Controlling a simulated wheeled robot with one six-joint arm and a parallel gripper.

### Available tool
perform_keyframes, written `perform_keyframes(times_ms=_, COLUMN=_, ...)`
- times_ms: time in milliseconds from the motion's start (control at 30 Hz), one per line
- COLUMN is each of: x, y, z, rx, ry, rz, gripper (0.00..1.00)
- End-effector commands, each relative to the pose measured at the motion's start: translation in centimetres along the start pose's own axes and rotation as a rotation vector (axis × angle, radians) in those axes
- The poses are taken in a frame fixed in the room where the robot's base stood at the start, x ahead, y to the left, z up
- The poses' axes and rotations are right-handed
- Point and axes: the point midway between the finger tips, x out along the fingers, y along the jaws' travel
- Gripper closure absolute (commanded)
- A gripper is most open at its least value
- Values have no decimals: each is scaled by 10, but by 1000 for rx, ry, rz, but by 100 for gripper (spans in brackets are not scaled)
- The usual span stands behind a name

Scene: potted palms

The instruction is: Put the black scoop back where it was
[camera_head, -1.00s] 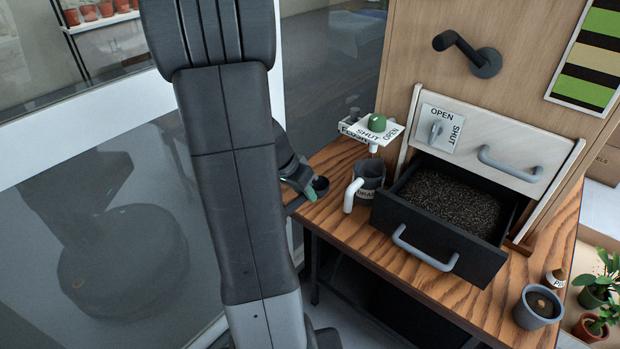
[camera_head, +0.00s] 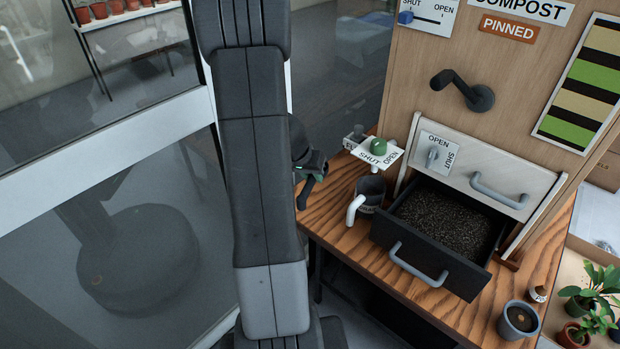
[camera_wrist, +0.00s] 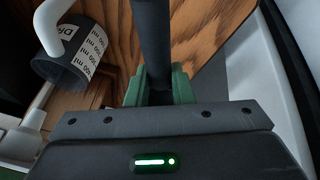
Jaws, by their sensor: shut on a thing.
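My gripper (camera_wrist: 158,88) has green fingers and is shut on the black scoop (camera_wrist: 152,40). In the wrist view the scoop's dark shaft runs straight up out of the picture, so its bowl is not seen. In the head view my gripper (camera_head: 312,164) is partly behind my arm, above the left end of the wooden bench (camera_head: 335,222). A dark part of the scoop (camera_head: 306,192) hangs below it near the bench's left edge. I cannot tell whether it touches the bench.
A grey measuring jug (camera_head: 373,188) with a white handle stands right of my gripper. Behind it is a green knob (camera_head: 378,146) on a SHUT/OPEN plate. An open black drawer (camera_head: 420,253) holds dark granules. A grey pot (camera_head: 518,320) stands at the front right.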

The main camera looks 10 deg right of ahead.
Motion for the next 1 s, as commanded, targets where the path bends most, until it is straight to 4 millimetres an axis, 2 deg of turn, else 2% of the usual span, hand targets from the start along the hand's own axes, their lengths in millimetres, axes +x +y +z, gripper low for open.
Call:
perform_keyframes(times_ms=167, x=4, y=-2, z=-5, rx=-22, ry=5, rz=-10, gripper=100)
perform_keyframes(times_ms=700, x=54, y=-12, z=16, rx=-22, ry=4, rz=-8, gripper=100)
perform_keyframes(times_ms=1000, x=63, y=-14, z=19, rx=-21, ry=6, rz=-10, gripper=100)
